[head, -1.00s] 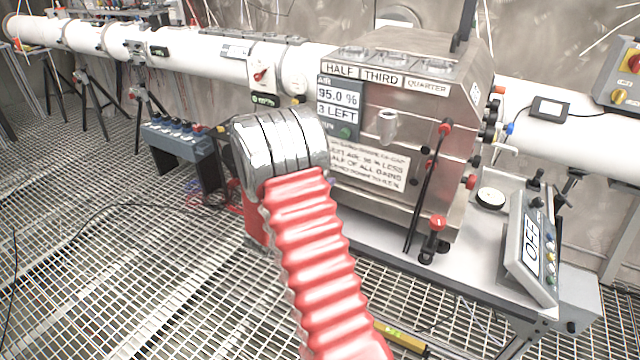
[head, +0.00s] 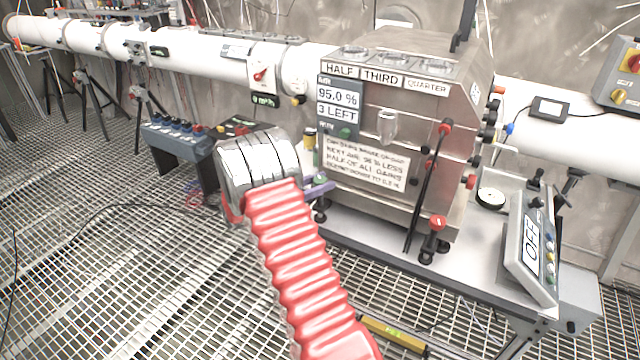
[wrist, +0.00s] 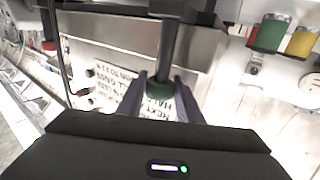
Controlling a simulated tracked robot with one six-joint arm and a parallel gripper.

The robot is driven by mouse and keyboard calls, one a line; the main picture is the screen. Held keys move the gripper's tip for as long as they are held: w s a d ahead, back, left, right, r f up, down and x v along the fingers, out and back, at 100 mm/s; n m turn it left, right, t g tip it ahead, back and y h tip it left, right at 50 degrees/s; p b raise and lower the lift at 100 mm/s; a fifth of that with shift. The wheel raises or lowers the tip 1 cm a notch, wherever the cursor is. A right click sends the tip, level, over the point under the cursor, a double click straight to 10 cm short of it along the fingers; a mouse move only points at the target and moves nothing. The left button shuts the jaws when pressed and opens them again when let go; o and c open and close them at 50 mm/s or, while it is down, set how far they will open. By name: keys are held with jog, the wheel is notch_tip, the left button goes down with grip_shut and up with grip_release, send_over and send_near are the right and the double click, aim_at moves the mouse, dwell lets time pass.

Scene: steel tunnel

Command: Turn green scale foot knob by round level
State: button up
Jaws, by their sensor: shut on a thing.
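My gripper (head: 319,188) is at the lower left front corner of the steel box in the head view, its purple-grey fingers partly hidden by my arm. In the wrist view, my gripper (wrist: 160,82) has a finger on each side of a dark green knob (wrist: 160,91) and is shut on it. The knob sits at the end of a dark upright post. In the head view a black foot (head: 321,210) shows just below the fingers, but its green is not visible. A white round disc (wrist: 312,91) is cut off at the wrist view's right edge; I cannot tell if it is the round level.
The steel box (head: 440,95) stands on a bench (head: 385,240). Green (wrist: 270,32) and yellow (wrist: 302,42) canisters are close by. A tilted panel reading OFF (head: 532,245) and a round dial (head: 490,198) are at the right. The grating floor at left is mostly open.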

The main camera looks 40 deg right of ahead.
jog(key=o, duration=0.8)
jog(key=shift+c, duration=0.2)
jog(key=shift+a, duration=0.1)
jog(key=w+a, duration=0.2)
jog(key=a, duration=1.1)
jog(key=shift+w+a, duration=0.2)
jog(key=shift+w, duration=0.1)
jog(key=shift+f, duration=0.1)
